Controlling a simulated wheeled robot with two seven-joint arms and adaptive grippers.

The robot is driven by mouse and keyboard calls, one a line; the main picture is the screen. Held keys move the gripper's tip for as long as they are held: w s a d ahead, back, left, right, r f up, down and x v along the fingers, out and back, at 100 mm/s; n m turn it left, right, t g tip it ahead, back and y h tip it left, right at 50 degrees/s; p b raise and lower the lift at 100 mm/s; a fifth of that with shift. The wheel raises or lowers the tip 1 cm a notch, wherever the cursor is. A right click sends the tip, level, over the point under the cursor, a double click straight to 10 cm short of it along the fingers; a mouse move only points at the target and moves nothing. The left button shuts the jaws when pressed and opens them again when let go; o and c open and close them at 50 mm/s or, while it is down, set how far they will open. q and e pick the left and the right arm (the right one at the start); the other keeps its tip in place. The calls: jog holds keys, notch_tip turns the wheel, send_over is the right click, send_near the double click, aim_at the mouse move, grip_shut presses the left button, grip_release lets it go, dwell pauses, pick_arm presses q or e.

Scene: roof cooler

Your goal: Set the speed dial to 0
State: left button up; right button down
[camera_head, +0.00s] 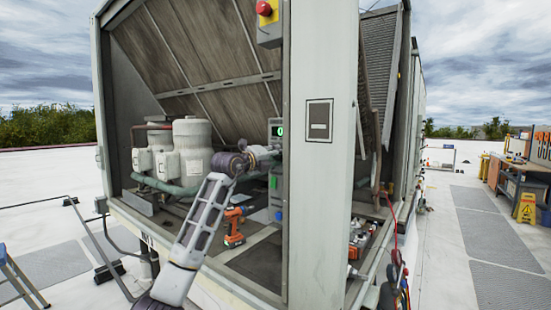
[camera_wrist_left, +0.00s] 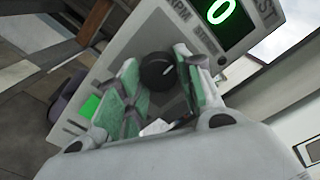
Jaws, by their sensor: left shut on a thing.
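The speed dial (camera_wrist_left: 157,71) is a round black knob with a white pointer line on a grey control panel (camera_wrist_left: 125,35), in the left wrist view. Above it a dark display (camera_wrist_left: 222,14) shows a green 0. My left gripper (camera_wrist_left: 158,85) has its green-padded fingers on either side of the dial and is shut on it. In the head view my left gripper (camera_head: 272,152) reaches the panel beside the white post, and the green display (camera_head: 280,131) shows just above it. The dial is hidden there.
A lit green button (camera_wrist_left: 92,105) sits on the panel. An orange drill (camera_head: 234,226) stands on the cooler floor below the arm. A tall white post (camera_head: 320,200) stands right of the panel. A red emergency button (camera_head: 264,9) is above.

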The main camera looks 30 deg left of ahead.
pick_arm(q)
jog(key=o, duration=0.7)
jog(key=shift+o, duration=0.2)
jog(key=s+a, duration=0.1)
jog(key=s, duration=1.1)
dwell(0.6)
